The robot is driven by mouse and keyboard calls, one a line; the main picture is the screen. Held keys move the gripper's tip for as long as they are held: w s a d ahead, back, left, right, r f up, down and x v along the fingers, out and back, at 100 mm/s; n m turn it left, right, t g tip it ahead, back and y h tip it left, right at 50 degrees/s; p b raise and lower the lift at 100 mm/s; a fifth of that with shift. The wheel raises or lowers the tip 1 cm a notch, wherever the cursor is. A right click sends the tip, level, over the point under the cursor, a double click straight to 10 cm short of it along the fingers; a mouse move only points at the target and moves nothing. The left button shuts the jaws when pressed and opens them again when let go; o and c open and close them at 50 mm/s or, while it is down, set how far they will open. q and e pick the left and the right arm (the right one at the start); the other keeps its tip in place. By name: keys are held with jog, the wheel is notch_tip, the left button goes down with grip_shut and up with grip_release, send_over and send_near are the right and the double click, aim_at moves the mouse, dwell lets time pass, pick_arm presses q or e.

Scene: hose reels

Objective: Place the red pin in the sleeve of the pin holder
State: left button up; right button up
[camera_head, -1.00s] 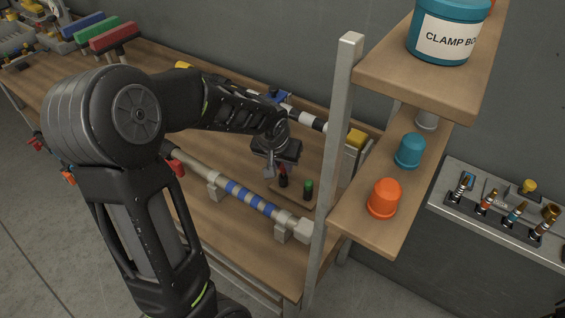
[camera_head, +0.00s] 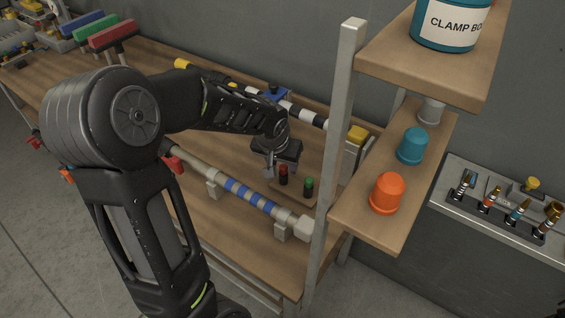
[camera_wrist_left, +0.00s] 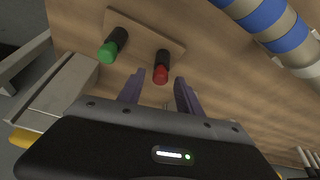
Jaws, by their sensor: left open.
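The red pin (camera_head: 283,170) stands in a dark sleeve on the small wooden pin holder (camera_head: 297,199). A green pin (camera_head: 308,183) stands in a dark sleeve to its right. In the left wrist view the red pin (camera_wrist_left: 161,72) sits upper centre, just beyond the fingertips, and the green pin (camera_wrist_left: 109,50) is to its left on the holder board (camera_wrist_left: 143,30). My left gripper (camera_wrist_left: 159,84) is open and empty, its fingers to either side of the space in front of the red pin. In the head view the left gripper (camera_head: 270,172) hangs just left of the red pin. My right gripper is not in view.
A blue-striped hose (camera_head: 250,196) on grey supports runs along the bench's front. A black-and-white striped hose (camera_head: 300,112) lies behind. A shelf post (camera_head: 336,130) and shelf with orange (camera_head: 388,193) and teal cups (camera_head: 413,146) stand close on the right.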

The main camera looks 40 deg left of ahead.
pick_arm(q)
jog(key=shift+r, duration=0.1)
jog(key=shift+r+p, duration=0.75)
jog(key=shift+r, duration=0.1)
jog(key=b+v, duration=0.1)
jog(key=v, duration=1)
jog(key=shift+s, duration=0.25)
jog(key=shift+s, duration=0.1)
